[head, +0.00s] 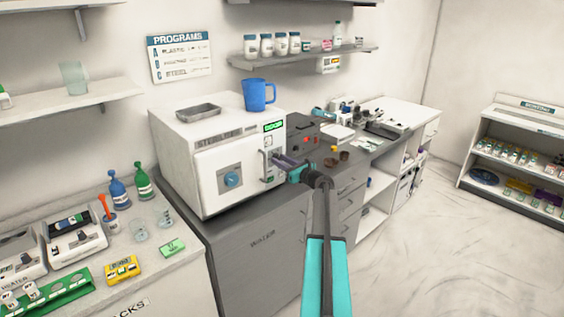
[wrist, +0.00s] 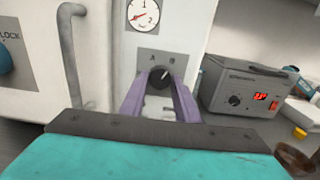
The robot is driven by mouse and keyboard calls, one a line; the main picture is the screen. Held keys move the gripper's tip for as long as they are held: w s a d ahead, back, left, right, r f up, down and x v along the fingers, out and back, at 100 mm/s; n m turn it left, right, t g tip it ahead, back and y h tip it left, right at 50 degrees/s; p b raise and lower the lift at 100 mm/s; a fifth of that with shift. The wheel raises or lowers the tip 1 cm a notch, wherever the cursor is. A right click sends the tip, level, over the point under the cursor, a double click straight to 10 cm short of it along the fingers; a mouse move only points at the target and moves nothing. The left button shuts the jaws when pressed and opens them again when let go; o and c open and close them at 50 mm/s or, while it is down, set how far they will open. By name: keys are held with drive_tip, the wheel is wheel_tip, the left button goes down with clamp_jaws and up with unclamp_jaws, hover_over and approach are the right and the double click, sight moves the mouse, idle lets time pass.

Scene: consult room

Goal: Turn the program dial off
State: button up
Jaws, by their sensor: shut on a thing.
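The program dial (wrist: 160,76) is a dark round knob on a grey plate on the front of the white autoclave-like machine (head: 187,163). Letters show on the plate above it, only partly legible. My gripper (wrist: 161,84) has its two purple fingers on either side of the dial and is shut on it. In the head view my gripper (head: 279,164) reaches the right part of the machine's front, and the fingers hide the dial there. A light pointer mark shows on the dial, tilted to the upper right.
A vertical door handle (wrist: 70,55) stands just left of my gripper. A round gauge (wrist: 143,14) sits above the dial. A grey box with a red display (wrist: 245,90) stands to the right. A blue mug (head: 257,95) and a metal tray (head: 198,112) rest on top of the machine.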

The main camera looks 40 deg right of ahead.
drive_tip(key=shift+f+n+b, duration=0.2)
drive_tip(key=shift+n+b, duration=0.5)
drive_tip(key=shift+b, duration=1)
drive_tip(key=shift+d+r+n+b, duration=0.1)
drive_tip(key=shift+r+n+b, duration=0.1)
drive_tip(key=shift+n+b, duration=6.85)
drive_tip(key=shift+r+n+b, duration=0.15)
drive_tip(key=shift+n+b, duration=4.1)
drive_tip(key=shift+b, duration=5.6)
drive_tip(key=o, duration=1)
drive_tip(key=shift+o, duration=0.2)
